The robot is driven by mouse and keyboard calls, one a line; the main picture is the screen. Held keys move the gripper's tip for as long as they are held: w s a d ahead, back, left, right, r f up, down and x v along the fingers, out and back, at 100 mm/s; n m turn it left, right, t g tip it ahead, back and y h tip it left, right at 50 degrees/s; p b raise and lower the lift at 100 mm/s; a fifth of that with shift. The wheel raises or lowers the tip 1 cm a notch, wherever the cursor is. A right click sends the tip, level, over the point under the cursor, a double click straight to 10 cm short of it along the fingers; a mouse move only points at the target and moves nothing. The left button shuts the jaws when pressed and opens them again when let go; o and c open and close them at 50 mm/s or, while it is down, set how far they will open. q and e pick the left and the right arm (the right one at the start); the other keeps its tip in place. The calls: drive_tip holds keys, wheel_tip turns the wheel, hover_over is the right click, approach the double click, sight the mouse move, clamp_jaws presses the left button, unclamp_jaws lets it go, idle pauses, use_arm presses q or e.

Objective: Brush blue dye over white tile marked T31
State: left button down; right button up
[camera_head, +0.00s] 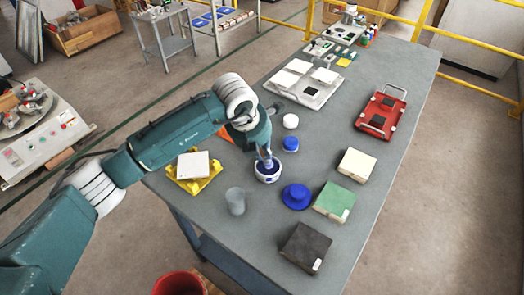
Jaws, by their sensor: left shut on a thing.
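My left gripper (264,147) points down over a small white bowl (267,178) with dark blue dye in it. It is shut on what looks like a brush (268,162), whose lower end is at or in the bowl; the gripper hides most of it. A white tile (193,165) lies on a yellow holder (178,182) to the left of the bowl, under my forearm's side. No marking is legible on it, so I cannot tell if it is T31. My right gripper is not in view.
A grey cup (235,201), a blue lidded pot (296,196) and a blue-topped jar (290,144) stand near the bowl. Black (306,247), green (334,201) and cream (357,163) blocks line the right side.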

use_arm(q)
drive_tip(key=shift+r+p, duration=0.45)
drive_tip(key=shift+r, duration=0.5)
drive_tip(key=shift+w+r+p, duration=0.1)
drive_tip(key=shift+r+p, duration=0.7)
drive_tip(key=shift+r, duration=1.7)
